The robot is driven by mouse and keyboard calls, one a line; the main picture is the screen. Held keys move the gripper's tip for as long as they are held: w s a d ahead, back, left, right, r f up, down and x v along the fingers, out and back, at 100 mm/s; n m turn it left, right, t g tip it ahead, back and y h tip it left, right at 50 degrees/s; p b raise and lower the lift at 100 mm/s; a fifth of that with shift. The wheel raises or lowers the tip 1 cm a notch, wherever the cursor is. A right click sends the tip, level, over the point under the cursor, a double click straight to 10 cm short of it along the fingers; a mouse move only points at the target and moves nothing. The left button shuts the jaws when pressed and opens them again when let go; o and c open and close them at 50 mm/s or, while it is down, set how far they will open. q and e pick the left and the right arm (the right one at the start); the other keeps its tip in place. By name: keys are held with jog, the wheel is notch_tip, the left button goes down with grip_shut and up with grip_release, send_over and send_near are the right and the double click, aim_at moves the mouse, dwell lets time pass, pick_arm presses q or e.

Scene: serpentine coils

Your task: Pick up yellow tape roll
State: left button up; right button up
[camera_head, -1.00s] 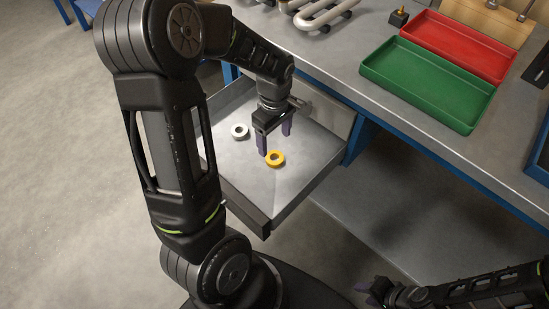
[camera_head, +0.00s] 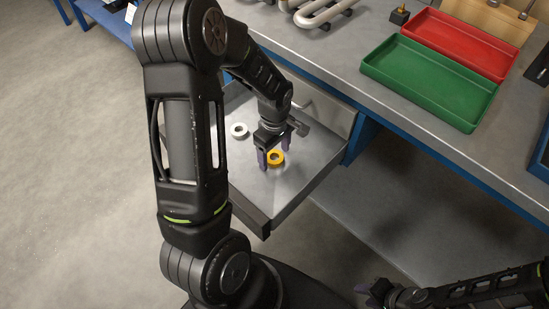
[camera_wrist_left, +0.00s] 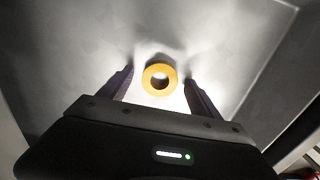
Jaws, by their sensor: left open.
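The yellow tape roll (camera_head: 276,158) lies flat in the open drawer (camera_head: 291,196). My left gripper (camera_head: 274,161) is open above the drawer floor, with its fingers on either side of the roll in the head view. In the left wrist view the yellow tape roll (camera_wrist_left: 159,80) shows between and just beyond the two open fingertips (camera_wrist_left: 159,76), with a gap on each side. My right gripper (camera_head: 371,292) is at the bottom of the head view, away from the drawer; its jaws are too small and dark to read.
A white tape roll (camera_head: 239,130) lies in the drawer, left of the yellow one. The workbench (camera_head: 345,62) above the drawer carries a green tray (camera_head: 430,80), a red tray (camera_head: 461,44) and bent metal tubes (camera_head: 325,12). The drawer walls stand close around my left gripper.

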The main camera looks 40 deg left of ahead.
aim_at(275, 157)
dwell(0.6)
pick_arm(q)
jog(key=c, duration=1.4)
notch_tip(275, 157, up, 10)
jog(key=p, duration=0.1)
dwell(0.4)
